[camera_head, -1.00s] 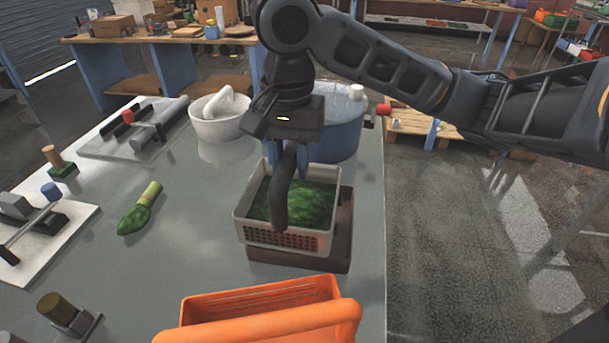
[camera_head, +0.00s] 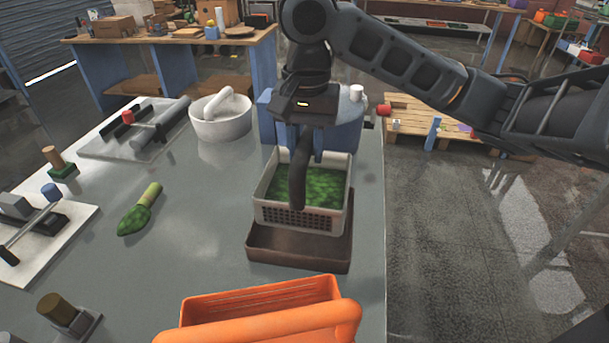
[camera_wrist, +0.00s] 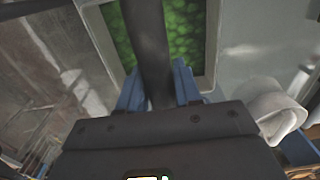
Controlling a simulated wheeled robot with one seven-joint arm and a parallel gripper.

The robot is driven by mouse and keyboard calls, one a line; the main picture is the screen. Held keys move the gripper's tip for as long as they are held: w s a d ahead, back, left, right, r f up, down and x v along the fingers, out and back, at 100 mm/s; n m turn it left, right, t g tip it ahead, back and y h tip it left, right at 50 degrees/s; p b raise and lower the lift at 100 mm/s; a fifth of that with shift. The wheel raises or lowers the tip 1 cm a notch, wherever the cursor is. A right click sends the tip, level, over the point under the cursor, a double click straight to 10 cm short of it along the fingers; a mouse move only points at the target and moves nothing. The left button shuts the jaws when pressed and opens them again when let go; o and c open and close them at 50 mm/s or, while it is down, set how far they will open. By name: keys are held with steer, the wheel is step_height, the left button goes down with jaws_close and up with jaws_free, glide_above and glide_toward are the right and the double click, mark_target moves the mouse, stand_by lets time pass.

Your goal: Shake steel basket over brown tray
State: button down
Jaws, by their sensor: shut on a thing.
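The steel basket (camera_head: 275,213) is pale, with perforated walls and green leafy stuff inside. A dark curved handle rises from it. My gripper (camera_head: 303,148) is shut on this handle; in the wrist view its blue fingers (camera_wrist: 160,92) lie either side of it. The brown tray (camera_head: 290,247) sits on the table below the basket, and its front part shows. The basket is held over the tray's back part and looks raised, roughly level. The basket hides the back of the tray.
An orange crate (camera_head: 260,308) stands in front of the tray. A blue drum (camera_head: 345,132) is behind the basket, and a white mortar with a pestle (camera_head: 220,118) is at the back left. The table's right edge is close.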

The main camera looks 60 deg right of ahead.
steer(key=shift+a, duration=0.3)
steer(key=a, duration=0.4)
steer(key=d, duration=0.8)
steer(key=shift+d, duration=0.2)
steer(key=shift+a, duration=2.2)
steer(key=shift+w, duration=0.15)
